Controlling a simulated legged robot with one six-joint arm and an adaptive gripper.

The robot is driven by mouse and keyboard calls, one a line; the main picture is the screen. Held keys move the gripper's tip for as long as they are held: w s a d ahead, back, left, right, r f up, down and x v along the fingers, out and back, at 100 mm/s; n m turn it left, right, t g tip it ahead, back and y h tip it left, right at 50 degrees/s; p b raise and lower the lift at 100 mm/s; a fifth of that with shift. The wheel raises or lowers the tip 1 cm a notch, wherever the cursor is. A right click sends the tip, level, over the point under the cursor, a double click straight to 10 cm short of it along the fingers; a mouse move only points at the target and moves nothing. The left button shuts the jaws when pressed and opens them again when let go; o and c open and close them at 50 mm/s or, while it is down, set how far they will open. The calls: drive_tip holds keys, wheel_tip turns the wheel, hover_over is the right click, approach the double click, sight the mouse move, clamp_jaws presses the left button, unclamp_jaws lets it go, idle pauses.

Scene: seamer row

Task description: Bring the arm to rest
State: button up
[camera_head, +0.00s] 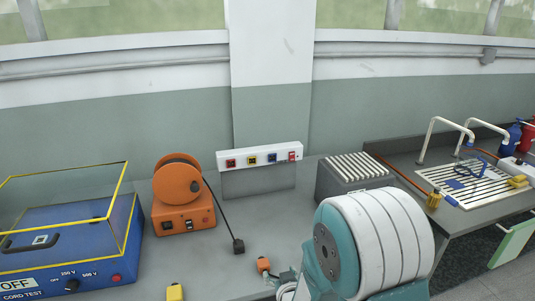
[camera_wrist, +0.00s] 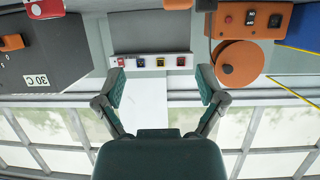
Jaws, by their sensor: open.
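My gripper (camera_wrist: 160,84) shows in the wrist view with its two green-padded fingers spread apart and nothing between them. The wrist picture is upside down relative to the head view. Beyond the fingers is a white strip of coloured sockets (camera_wrist: 160,61) on the wall side of the bench. In the head view a large white and teal arm part of mine fills the lower right. My fingers cannot be seen there.
A grey bench (camera_head: 205,264) holds a blue tester with a yellow-edged cover (camera_head: 66,243), an orange cord reel (camera_head: 180,190), the socket strip (camera_head: 260,156) and a grey ribbed-top box (camera_head: 345,180). A black plug (camera_head: 238,246) lies on the bench. A drain rack (camera_head: 478,184) is at right.

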drive_tip(key=s+d+r+m+g+h, duration=0.15)
drive_tip(key=d+r, duration=0.25)
drive_tip(key=r, duration=0.4)
drive_tip(key=s+d+r+g, duration=0.2)
drive_tip(key=s+r, duration=0.2)
drive_tip(key=s, duration=0.3)
drive_tip(key=s+d+r+m+g+h, duration=0.1)
drive_tip(key=s+d+r+g, duration=0.1)
drive_tip(key=s, duration=0.6)
drive_tip(key=s+d+r+g+h, duration=0.1)
drive_tip(key=s+d+r+g, duration=0.1)
drive_tip(key=s+d+r, duration=0.2)
drive_tip(key=s+r, duration=0.3)
drive_tip(key=shift+s, duration=0.4)
idle(1.1)
